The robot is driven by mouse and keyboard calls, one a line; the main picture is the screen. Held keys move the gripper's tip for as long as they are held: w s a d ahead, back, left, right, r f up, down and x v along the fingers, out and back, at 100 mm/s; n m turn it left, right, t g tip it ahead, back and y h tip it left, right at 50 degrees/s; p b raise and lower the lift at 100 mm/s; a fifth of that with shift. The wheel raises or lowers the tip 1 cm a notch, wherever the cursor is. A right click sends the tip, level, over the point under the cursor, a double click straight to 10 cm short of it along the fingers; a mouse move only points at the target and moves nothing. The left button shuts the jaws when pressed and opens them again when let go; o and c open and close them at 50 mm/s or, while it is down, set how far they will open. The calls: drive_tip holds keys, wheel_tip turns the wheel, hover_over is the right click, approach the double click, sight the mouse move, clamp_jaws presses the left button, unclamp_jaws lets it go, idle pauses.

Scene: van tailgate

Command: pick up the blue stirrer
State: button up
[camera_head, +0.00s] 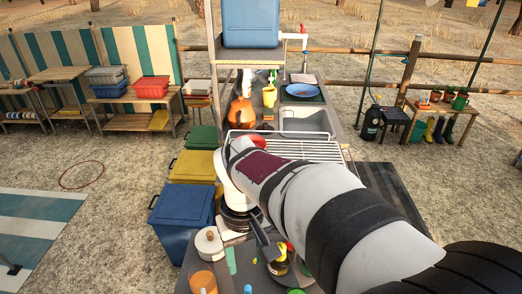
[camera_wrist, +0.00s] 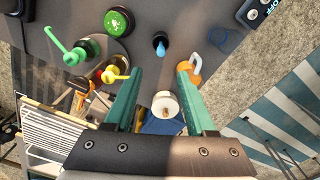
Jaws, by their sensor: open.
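The blue stirrer (camera_wrist: 162,50) stands out of a small dark holder in the wrist view, just beyond and between my fingertips. In the head view a small blue tip (camera_head: 248,289) shows at the bottom edge, most likely the same stirrer. My gripper (camera_wrist: 160,72) is open, its two teal fingers apart with nothing between the tips. In the head view one teal finger (camera_head: 231,260) seems to show above the table; the other is hard to make out.
An orange mug (camera_wrist: 189,84) is close to the right finger. A white lidded pot (camera_wrist: 165,104) shows between the fingers, further down the picture. Left are a green stirrer (camera_wrist: 62,45) and a yellow one (camera_wrist: 116,76) in dark holders on a round tray. A green-topped jar (camera_wrist: 117,21) stands upper left.

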wheel_tip(320, 180, down, 15)
drive_tip(key=shift+s+f, duration=0.15)
drive_tip(key=shift+f, duration=0.05)
clamp_jaws()
